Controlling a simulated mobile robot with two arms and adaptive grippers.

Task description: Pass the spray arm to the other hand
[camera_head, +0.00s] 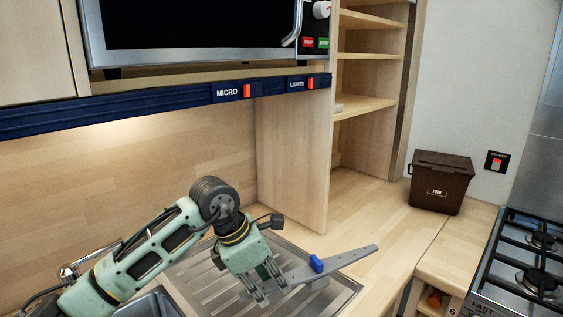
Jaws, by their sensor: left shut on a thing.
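The spray arm (345,259) is a long, flat grey bar with a blue piece (316,263) near its middle. My left gripper (268,291) is shut on the spray arm near its left end. The gripper points down over the ridged metal draining board, and the bar extends to the right, its far end over the wooden counter. The gripper's fingers partly hide the left end of the bar. My right gripper is not in view.
The steel sink and draining board (205,275) lie beneath my left arm. A brown food bin (440,183) stands on the counter at the right, near the gas hob (530,262). A microwave (200,30) and wooden shelves (365,105) are above. The counter (365,215) before the shelves is clear.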

